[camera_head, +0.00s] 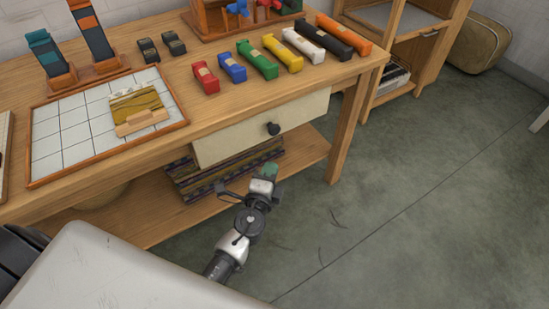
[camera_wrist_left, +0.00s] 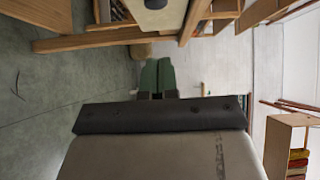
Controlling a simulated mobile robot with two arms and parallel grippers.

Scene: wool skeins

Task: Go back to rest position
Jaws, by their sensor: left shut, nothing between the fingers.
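My left gripper (camera_head: 268,171) hangs over the floor in front of the wooden table (camera_head: 150,200), near the drawer and lower shelf. Its green fingertips are together with nothing between them. The same fingers show side by side in the left wrist view (camera_wrist_left: 158,76). My right gripper is in neither view.
A row of coloured skeins (camera_head: 264,58) lies on the tabletop, beside a white tiled tray (camera_head: 75,150) with a woven piece. The drawer (camera_head: 235,140) faces my gripper. Folded striped cloth (camera_head: 200,183) lies on the lower shelf. The grey floor (camera_head: 430,200) at right is clear.

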